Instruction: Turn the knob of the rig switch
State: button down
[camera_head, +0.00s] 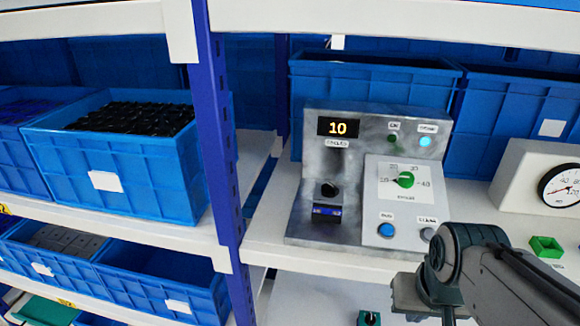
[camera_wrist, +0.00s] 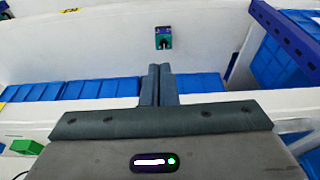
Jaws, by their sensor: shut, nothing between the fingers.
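The rig switch (camera_head: 345,240) is a grey metal console on the shelf in the head view, with a display (camera_head: 338,128) reading 10. Its green round knob (camera_head: 405,180) sits on a white dial plate marked 10, 20, 30 and 40. The knob's mark seems to point left, towards 10. My gripper (camera_wrist: 160,70) is shut and empty in the wrist view, its two fingers side by side. In the head view my gripper (camera_head: 425,295) is partly hidden and cut off at the lower edge, below and right of the console, apart from the knob. The wrist view does not show the knob.
A blue button (camera_head: 386,230) and a grey button lie below the dial. A blue post (camera_head: 215,140) and blue crates are left. A small teal device (camera_wrist: 163,38) lies lower down.

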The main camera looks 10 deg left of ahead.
jog(key=w+a+r+n+b, duration=0.1)
jog(key=w+a+r+n, duration=0.2)
jog(key=w+a+r, duration=0.2)
jog(key=n+t+h+b, duration=0.1)
jog(key=n+t+b, duration=0.2)
jog(key=n+t, duration=0.1)
send_near(330, 189)
jog(key=s+a+r, duration=0.1)
jog(key=s+a, duration=0.2)
jog(key=a, duration=0.3)
jog(key=x, duration=0.8)
jog(key=shift+w+d+f, duration=0.1)
jog(key=shift+d, duration=0.15)
jog(key=shift+w+d, duration=1.2)
jog(key=shift+w+d+f, duration=0.1)
jog(key=shift+w+d, duration=0.15)
jog(key=shift+w, duration=0.05)
jog(key=shift+d, duration=0.1)
jog(key=shift+w+h, duration=0.2)
jog(key=shift+h, duration=0.1)
